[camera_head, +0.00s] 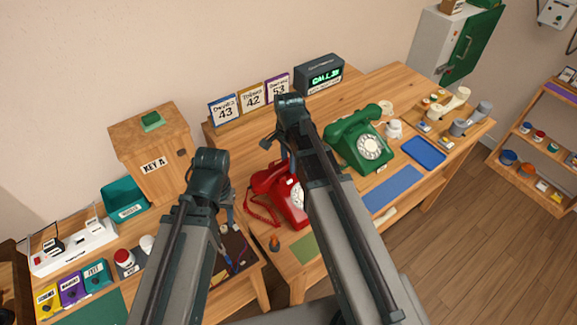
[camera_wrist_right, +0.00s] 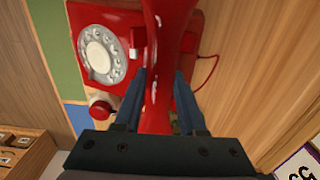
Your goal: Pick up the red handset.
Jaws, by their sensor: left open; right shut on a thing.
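The red phone (camera_head: 294,206) sits on the wooden desk, partly hidden behind my right arm. Its white dial (camera_wrist_right: 102,54) and red body show in the right wrist view. The red handset (camera_wrist_right: 168,25) runs between the two blue fingers of my right gripper (camera_wrist_right: 160,92), which is shut on it. Whether the handset is clear of its cradle I cannot tell. In the head view my right gripper (camera_head: 283,150) is just above the phone. My left gripper (camera_head: 228,207) is open and empty, left of the red phone, over the desk's front left part.
A green phone (camera_head: 360,138) stands right of my right arm, near a blue mat (camera_head: 393,188) and a blue tray (camera_head: 424,151). Number cards (camera_head: 251,100) and a call display (camera_head: 320,75) stand behind. A wooden key box (camera_head: 152,150) is at the left. The red cord (camera_head: 262,216) lies beside the phone.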

